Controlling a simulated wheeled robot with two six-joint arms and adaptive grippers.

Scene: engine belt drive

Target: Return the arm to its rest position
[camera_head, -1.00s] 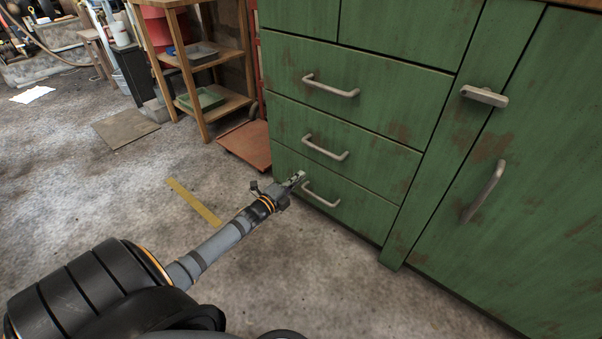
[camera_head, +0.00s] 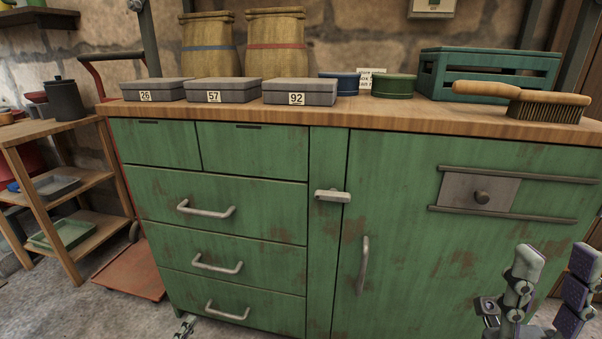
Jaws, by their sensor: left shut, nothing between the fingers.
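The tip of my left gripper (camera_head: 186,326) just shows at the bottom edge, low in front of the green cabinet's (camera_head: 328,230) left drawers. It is shut and empty, and the rest of that arm is out of frame. My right gripper (camera_head: 553,262) stands at the bottom right, in front of the cabinet's right door, with its two fingers well apart and nothing seen between them. Its wrist and arm are mostly cut off.
The cabinet's drawers and door look closed. On its wooden top (camera_head: 380,114) stand grey boxes numbered 26 (camera_head: 152,88), 57 (camera_head: 214,90) and 92 (camera_head: 300,91), two sacks, round tins, a teal crate (camera_head: 490,70) and a brush (camera_head: 548,105). A wooden shelf (camera_head: 60,128) stands left.

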